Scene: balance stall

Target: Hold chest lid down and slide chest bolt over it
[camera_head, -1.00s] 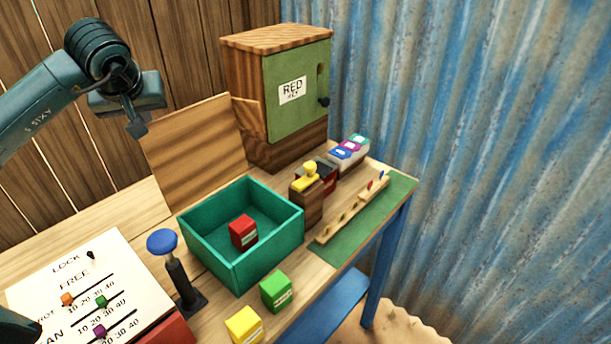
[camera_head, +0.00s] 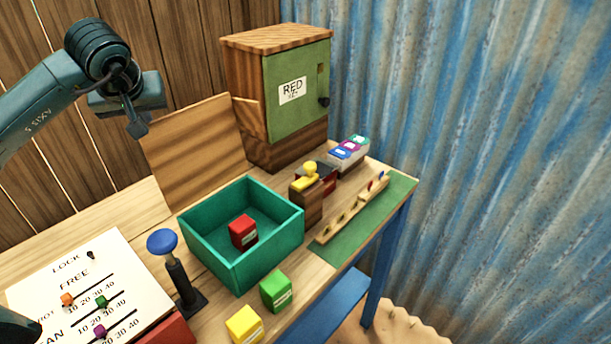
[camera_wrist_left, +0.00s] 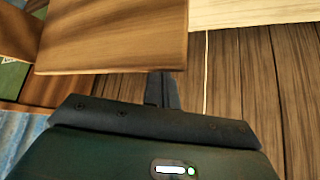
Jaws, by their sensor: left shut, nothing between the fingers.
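The teal chest (camera_head: 268,246) stands open on the table with a red block (camera_head: 243,231) inside. Its wooden lid (camera_head: 195,142) is raised and leans back behind the chest. The yellow-knobbed bolt (camera_head: 305,181) sits on a wooden post at the chest's right side, clear of the opening. My left gripper (camera_head: 138,130) is shut and empty, by the lid's upper left edge. In the left wrist view the closed fingers (camera_wrist_left: 160,90) show at the edge of the lid (camera_wrist_left: 115,35); I cannot tell whether they touch it.
A blue-topped plunger (camera_head: 163,243), a green block (camera_head: 276,291) and a yellow block (camera_head: 244,325) stand in front of the chest. A white slider panel (camera_head: 60,290) lies at left. A wooden cabinet (camera_head: 275,95) stands behind. A green mat (camera_head: 340,243) lies at right.

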